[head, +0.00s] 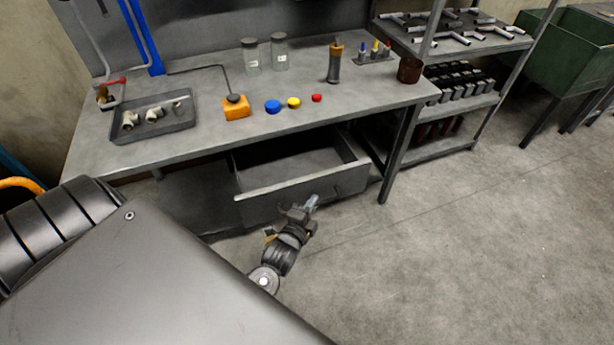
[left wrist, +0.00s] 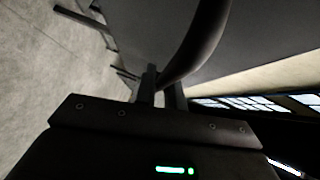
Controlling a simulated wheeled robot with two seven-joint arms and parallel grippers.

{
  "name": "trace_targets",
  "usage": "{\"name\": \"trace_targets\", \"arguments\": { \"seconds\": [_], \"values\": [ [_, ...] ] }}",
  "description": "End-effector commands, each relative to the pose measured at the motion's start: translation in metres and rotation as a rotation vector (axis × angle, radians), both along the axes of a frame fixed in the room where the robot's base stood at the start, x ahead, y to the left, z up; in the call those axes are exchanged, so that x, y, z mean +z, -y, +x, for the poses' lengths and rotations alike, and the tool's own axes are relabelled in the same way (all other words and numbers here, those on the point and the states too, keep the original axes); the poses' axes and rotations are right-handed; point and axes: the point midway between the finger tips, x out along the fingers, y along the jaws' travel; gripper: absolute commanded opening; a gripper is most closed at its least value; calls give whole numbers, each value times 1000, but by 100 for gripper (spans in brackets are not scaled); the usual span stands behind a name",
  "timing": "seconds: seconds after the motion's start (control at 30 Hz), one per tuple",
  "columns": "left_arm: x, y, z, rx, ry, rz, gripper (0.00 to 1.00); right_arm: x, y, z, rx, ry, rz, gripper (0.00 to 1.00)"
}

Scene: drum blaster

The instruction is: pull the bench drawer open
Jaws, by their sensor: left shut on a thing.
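The bench drawer (head: 287,188) is grey and stands partly pulled out from under the workbench (head: 200,144). Its inside shows bare and empty. My left gripper (head: 303,209) is at the drawer's front face, near its middle. In the left wrist view, a dark curved handle (left wrist: 203,45) runs up from between the fingers of my left gripper (left wrist: 162,88), which is shut on it. The drawer front (left wrist: 260,45) fills the upper right of that view. In the head view the gripper hides the held part of the handle. My right gripper is not in view.
On the bench are a tray of fittings (head: 128,133), an orange box (head: 236,113), coloured buttons (head: 273,106), jars (head: 279,54) and a brown cup (head: 410,70). A bench leg (head: 398,155) stands right of the drawer. A shelf rack (head: 460,101) is further right. The floor (head: 450,250) in front is clear.

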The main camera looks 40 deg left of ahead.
Motion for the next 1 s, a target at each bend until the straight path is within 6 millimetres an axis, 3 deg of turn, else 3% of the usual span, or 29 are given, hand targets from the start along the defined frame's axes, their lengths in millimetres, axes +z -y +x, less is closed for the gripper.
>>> {"name": "trace_targets", "arguments": {
  "seconds": [0.2,0.6,0.63,0.77,1.0],
  "values": [
    [0,14,-11,2,-5,1,0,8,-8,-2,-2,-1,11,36],
    [-1,15,-12,4,-4,2,0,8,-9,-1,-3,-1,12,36],
    [-1,15,-12,4,-4,2,15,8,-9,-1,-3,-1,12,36],
    [-1,15,-12,3,-3,2,32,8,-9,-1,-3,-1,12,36],
    [0,15,-11,2,-1,1,32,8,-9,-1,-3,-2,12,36]
  ]
}}
